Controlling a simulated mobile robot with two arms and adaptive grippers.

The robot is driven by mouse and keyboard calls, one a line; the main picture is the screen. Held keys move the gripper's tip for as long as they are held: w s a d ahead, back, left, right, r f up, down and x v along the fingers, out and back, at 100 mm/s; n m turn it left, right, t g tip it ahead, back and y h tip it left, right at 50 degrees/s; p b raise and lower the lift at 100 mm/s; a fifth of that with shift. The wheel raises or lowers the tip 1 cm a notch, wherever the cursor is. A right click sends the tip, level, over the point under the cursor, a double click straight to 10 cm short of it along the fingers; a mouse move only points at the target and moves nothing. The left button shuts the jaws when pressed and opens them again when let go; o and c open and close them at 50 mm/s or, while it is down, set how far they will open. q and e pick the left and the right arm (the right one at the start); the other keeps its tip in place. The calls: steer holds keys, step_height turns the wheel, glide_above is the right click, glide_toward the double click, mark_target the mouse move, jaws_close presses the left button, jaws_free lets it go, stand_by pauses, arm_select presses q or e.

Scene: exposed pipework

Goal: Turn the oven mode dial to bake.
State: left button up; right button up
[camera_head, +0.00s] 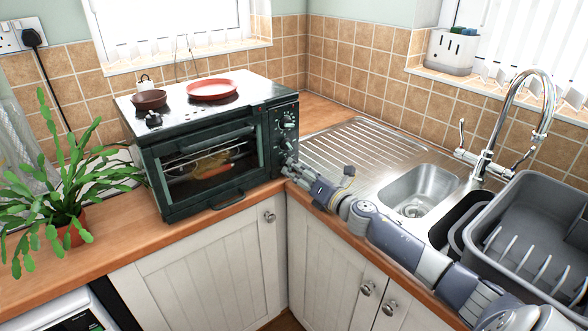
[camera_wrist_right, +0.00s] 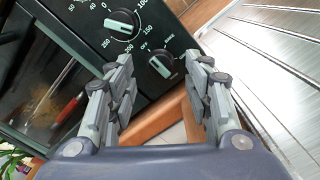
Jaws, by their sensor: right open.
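The black oven (camera_head: 212,160) stands on the wooden counter, with its door shut and a column of dials at its right side. In the right wrist view, a large dial (camera_wrist_right: 121,23) with temperature numbers is at the upper left. My right gripper (camera_head: 291,168) is at the lower front right of the oven. In the wrist view its open, empty fingers (camera_wrist_right: 160,70) frame the smaller dial, apparently short of it. My left gripper is out of view.
A steel sink with drainer (camera_head: 350,150) lies right of the oven, and a grey dish rack (camera_head: 530,235) beyond my right arm. A potted cactus (camera_head: 70,200) stands left. A red plate (camera_head: 212,89) and a brown bowl (camera_head: 149,99) rest on the oven.

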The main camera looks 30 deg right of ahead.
steer(key=shift+w+a, duration=0.1)
steer(key=shift+w, duration=1.2)
steer(key=c, duration=1)
